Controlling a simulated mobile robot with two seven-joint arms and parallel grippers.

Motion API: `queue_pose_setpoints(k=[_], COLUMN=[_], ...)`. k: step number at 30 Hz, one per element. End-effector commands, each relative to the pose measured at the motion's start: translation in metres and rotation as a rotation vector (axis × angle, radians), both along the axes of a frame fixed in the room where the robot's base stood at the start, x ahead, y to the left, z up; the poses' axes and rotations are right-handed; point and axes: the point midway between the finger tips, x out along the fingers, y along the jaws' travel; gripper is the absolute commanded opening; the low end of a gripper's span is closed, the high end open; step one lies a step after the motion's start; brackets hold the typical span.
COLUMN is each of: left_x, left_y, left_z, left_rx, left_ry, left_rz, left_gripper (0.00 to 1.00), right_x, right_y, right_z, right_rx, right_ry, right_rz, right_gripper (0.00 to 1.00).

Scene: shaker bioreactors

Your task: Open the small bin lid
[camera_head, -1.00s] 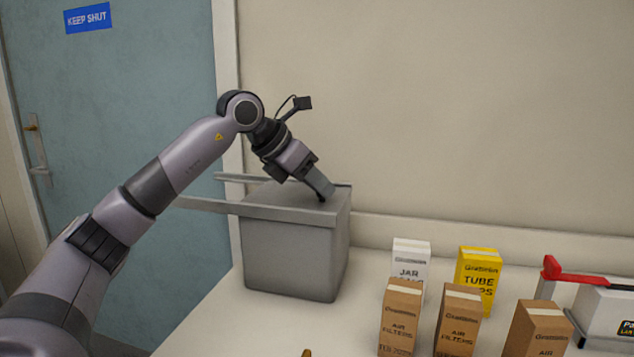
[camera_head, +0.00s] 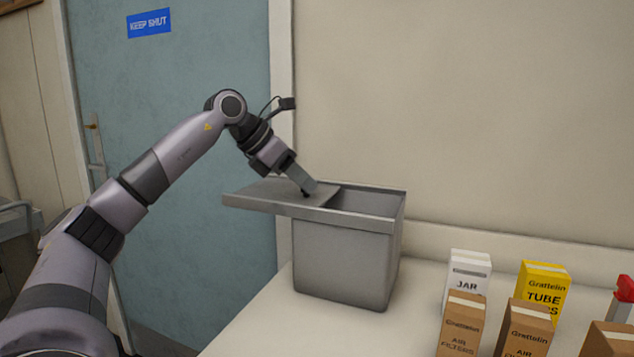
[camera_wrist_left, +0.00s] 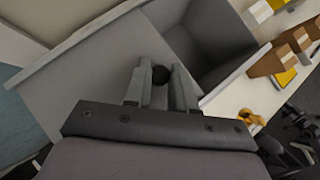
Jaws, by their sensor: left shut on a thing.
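The small grey bin (camera_head: 345,260) stands on the white bench in the head view. Its flat grey lid (camera_head: 265,193) is slid partly to the left, past the bin's left wall, and the right part of the bin's opening (camera_head: 365,202) is uncovered. My left gripper (camera_head: 306,192) is shut on the lid's small dark knob (camera_wrist_left: 160,75), which shows between the two fingers in the left wrist view. The wrist view also shows the lid (camera_wrist_left: 90,80) and the dark inside of the bin. My right gripper is not in view.
Several boxes stand on the bench right of the bin: a white jar box (camera_head: 468,275), a yellow tube box (camera_head: 543,285) and brown air filter boxes (camera_head: 460,325). A wall (camera_head: 450,100) is close behind the bin. A blue-green door (camera_head: 200,70) is at the left.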

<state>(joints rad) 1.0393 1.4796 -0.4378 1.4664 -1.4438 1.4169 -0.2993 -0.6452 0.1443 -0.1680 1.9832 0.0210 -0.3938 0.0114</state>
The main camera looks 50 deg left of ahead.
Motion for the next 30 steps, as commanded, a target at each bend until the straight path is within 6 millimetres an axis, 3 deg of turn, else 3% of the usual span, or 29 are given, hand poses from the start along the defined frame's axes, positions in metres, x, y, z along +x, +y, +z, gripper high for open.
queue_pose_setpoints(k=[6, 7, 9, 20, 30], left_x=[0.0, 0.0, 0.0, -0.003, -0.038], left_y=[-0.001, -0.001, -0.001, 0.0, 0.011], left_z=[0.0, 0.0, 0.0, 0.004, 0.042], left_rx=[0.0, 0.0, 0.0, 0.0, 0.001], left_ry=[-0.001, -0.001, -0.001, -0.001, -0.002], left_rz=[-0.002, -0.002, -0.002, -0.001, 0.0], left_gripper=[0.0, 0.31, 0.5, 0.5, 0.5], right_x=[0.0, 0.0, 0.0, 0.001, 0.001], right_y=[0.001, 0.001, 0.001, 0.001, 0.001], right_z=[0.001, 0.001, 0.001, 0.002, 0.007], right_rx=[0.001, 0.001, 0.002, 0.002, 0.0], right_ry=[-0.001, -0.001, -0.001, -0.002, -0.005], right_rz=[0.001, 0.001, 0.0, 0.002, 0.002], right_gripper=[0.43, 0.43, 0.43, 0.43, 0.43])
